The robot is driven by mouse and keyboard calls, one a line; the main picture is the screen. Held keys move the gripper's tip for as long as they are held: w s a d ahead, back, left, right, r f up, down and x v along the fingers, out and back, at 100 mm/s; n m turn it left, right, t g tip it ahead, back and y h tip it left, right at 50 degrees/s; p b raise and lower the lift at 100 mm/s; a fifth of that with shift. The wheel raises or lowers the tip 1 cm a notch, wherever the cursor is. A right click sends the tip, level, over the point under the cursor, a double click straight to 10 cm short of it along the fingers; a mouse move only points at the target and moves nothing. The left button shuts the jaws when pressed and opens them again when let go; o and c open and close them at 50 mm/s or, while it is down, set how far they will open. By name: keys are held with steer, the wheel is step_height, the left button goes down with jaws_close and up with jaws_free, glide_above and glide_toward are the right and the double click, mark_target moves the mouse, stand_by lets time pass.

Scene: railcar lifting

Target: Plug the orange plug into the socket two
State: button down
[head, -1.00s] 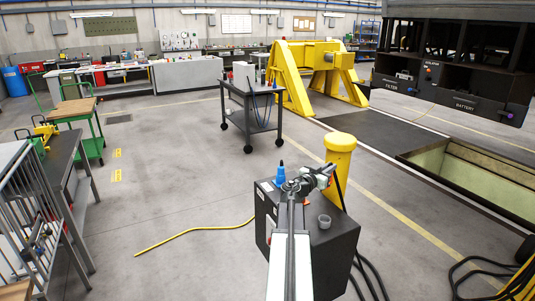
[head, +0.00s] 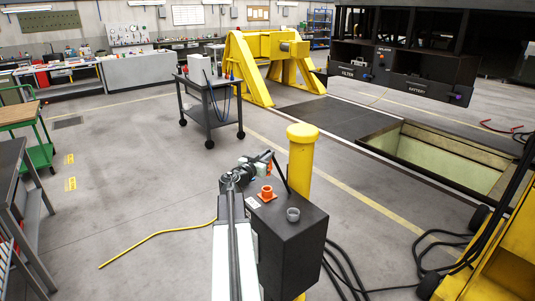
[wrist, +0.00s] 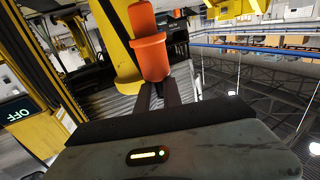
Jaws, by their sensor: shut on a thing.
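My gripper (head: 266,158) is in front of the yellow post, above the far side of a dark cabinet (head: 285,245). In the wrist view its two dark fingers (wrist: 158,92) are shut on the orange plug (wrist: 152,58), which stands out beyond the fingertips. In the head view the held plug is too small to make out clearly. An orange round fitting with a flange (head: 267,194) sits on the cabinet top beside my arm. A grey cup-like fitting (head: 293,214) is to its right. I cannot read which socket is number two.
A yellow post (head: 302,165) stands close behind the cabinet. Black cables (head: 345,268) lie on the floor to its right, a yellow cable (head: 150,239) to its left. An open pit (head: 445,160) and yellow machinery (head: 480,260) are at the right.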

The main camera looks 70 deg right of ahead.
steer(key=shift+w+f+b, duration=0.1)
steer(key=shift+f+b, duration=2.75)
steer(key=shift+f, duration=0.05)
steer(key=shift+f+b, duration=2.05)
steer(key=shift+f, duration=0.05)
steer(key=c, duration=1.4)
jaws_free()
steer(key=shift+r, duration=0.1)
steer(key=w+a, duration=0.1)
steer(key=a, duration=0.6)
steer(key=shift+w+a, duration=0.25)
steer(key=shift+a, duration=0.15)
